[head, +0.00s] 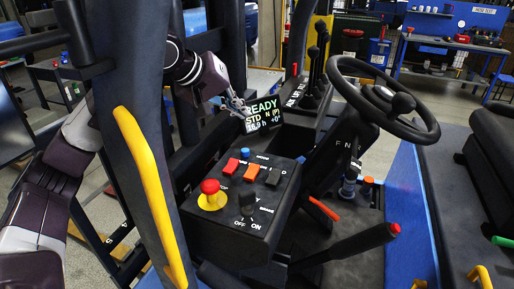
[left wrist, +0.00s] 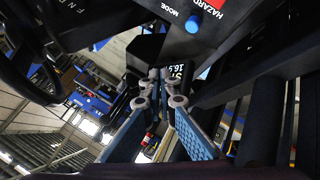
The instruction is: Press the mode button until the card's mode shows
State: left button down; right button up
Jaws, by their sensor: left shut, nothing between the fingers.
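The blue mode button (head: 245,154) stands on the black control box (head: 228,220), behind the red and orange switches. It also shows in the left wrist view (left wrist: 194,24), with the word MODE printed beside it. The display (head: 265,115) reads READY, STD, N (P), 16.9 h and +0°. I cannot make out a card. My left gripper (head: 243,110) is shut and empty at the display's left edge, above and apart from the button. Its fingertips (left wrist: 160,74) show close together in the left wrist view, overlapping part of the display. My right gripper is not in view.
A red mushroom button on a yellow base (head: 210,192), a key switch (head: 247,204) and rocker switches share the box. The steering wheel (head: 383,98) and black levers (head: 318,62) are to the right. A yellow grab bar (head: 150,190) stands at the left.

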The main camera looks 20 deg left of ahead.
aim_at(243, 151)
pick_arm(q)
jog(key=shift+w+r, duration=0.2)
jog(key=shift+r, duration=0.15)
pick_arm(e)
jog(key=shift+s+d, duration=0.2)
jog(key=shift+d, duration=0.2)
pick_arm(q)
jog(key=shift+d+f, duration=0.1)
jog(key=shift+f, duration=0.05)
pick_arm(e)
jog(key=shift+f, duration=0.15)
